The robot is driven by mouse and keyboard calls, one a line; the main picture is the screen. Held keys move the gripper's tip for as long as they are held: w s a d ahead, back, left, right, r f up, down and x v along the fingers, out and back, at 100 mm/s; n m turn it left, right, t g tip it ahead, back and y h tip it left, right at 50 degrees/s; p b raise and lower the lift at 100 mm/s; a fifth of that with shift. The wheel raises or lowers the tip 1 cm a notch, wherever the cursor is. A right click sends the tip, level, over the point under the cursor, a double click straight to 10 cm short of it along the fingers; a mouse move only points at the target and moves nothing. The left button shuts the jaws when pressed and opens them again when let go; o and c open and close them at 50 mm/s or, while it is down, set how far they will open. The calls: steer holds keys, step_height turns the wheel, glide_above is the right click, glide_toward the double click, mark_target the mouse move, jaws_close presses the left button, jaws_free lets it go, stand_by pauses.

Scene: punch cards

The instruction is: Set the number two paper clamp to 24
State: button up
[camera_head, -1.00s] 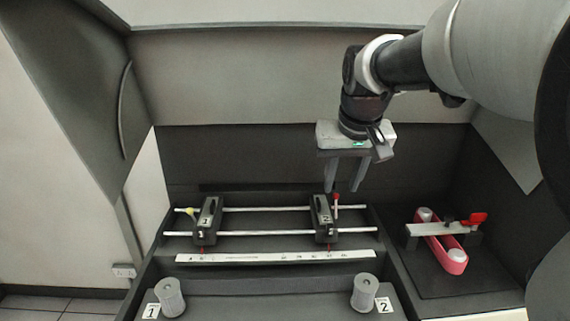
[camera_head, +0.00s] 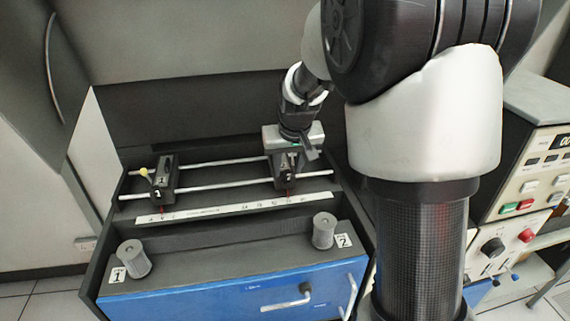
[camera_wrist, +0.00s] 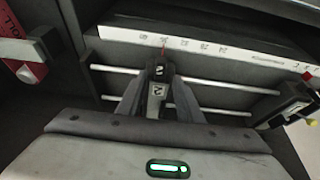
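The number two paper clamp (camera_head: 288,181) is a black block on two metal rails, at the right part of the rails in the head view. In the wrist view the clamp (camera_wrist: 158,88), labelled 2, stands between my fingers. My gripper (camera_wrist: 160,82) is down at the clamp, one finger on each side. Whether the fingers press on it or leave a small gap is unclear. In the head view my gripper's body (camera_head: 292,137) hides the clamp's back and its lever.
Clamp one (camera_head: 163,176), with a yellow knob, sits at the left end of the rails. Grey knobs one (camera_head: 133,260) and two (camera_head: 323,230) stand in front, above a blue drawer (camera_head: 240,291). The rails between the clamps are clear. A control panel (camera_head: 535,180) stands right.

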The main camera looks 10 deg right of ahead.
steer(key=shift+w+f, duration=0.1)
steer(key=shift+f, duration=0.15)
jaws_close()
steer(key=a, duration=1.2)
steer(key=shift+a, duration=0.2)
jaws_free()
steer(key=shift+a, duration=0.15)
